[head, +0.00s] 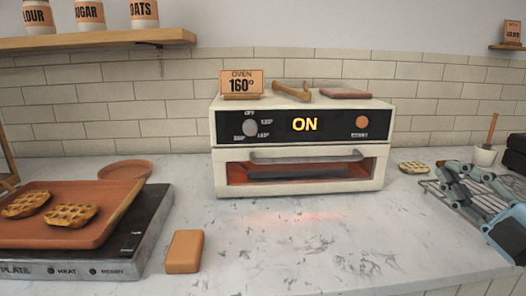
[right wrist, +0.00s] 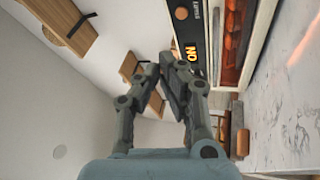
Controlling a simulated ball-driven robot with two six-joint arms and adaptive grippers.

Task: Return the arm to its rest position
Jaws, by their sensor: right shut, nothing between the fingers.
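My right gripper (head: 448,176) is at the right edge of the head view, above a wire rack (head: 432,190). Its blue-grey fingers are shut and hold nothing. They also show in the right wrist view (right wrist: 168,75), pointing toward the oven side. My left gripper is not in the head view. The white oven (head: 300,195) stands in the middle of the counter, apart from my gripper. Its display reads ON and its inside glows orange.
At left a terracotta tray (head: 60,236) with two waffles (head: 70,215) sits on a dark hot plate (head: 148,225). An orange-brown block (head: 184,252) lies beside it. One waffle (head: 413,168) and a white pot (head: 484,155) are near the rack. The counter's front middle (head: 300,250) is clear.

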